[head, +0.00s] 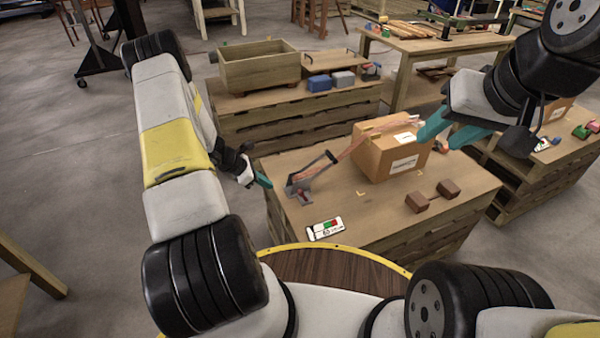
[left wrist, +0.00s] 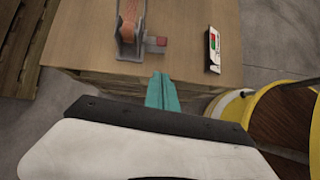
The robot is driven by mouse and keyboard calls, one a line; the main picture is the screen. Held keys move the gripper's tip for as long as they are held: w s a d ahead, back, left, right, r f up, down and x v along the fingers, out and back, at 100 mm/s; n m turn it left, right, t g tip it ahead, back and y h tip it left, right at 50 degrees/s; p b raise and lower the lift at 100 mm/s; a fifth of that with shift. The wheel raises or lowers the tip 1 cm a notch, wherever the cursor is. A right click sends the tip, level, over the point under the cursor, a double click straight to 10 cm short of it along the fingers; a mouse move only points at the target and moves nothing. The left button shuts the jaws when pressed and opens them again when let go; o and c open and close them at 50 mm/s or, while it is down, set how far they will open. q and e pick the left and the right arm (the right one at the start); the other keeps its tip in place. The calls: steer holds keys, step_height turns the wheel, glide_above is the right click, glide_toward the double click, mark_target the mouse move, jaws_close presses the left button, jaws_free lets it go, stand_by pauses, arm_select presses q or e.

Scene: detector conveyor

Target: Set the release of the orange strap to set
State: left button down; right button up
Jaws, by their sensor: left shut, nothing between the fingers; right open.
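The orange strap (head: 352,143) runs from the cardboard box (head: 392,155) down to a grey metal ratchet (head: 308,178) on the wooden table; a dark-ended handle sticks up from the ratchet. In the left wrist view the strap (left wrist: 130,12) enters the ratchet frame (left wrist: 128,42), and a small grey release piece with a red face (left wrist: 157,43) juts from its side. My left gripper (head: 264,181) is shut and empty at the table's left edge, just short of the ratchet; its teal fingertips (left wrist: 161,80) point toward the release piece, apart from it. My right gripper (head: 450,130) is open beside the box's right side.
A card with green and red fields (head: 325,228) lies at the table's front edge. Two joined brown blocks (head: 432,196) sit at right. A wooden crate (head: 260,70) and blue block (head: 319,84) stand on the bench behind. Table surface between card and blocks is mostly clear.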

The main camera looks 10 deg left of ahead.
mark_target(303, 195)
arm_select(q)
steer(key=f, duration=0.2)
steer(key=f+n, duration=0.1)
steer(key=shift+s+a+f, duration=0.1)
steer(key=shift+s+a, duration=0.15)
steer(key=x, duration=0.3)
steer(key=w+d+r+x, duration=0.1)
steer(key=x, duration=0.6)
steer(key=shift+w+d+r, duration=0.1)
steer(key=shift+w+d, duration=0.15)
steer(key=shift+d, duration=0.25)
steer(key=shift+w+d+r, duration=0.3)
steer(key=shift+w+d, duration=0.05)
steer(key=shift+d, duration=0.1)
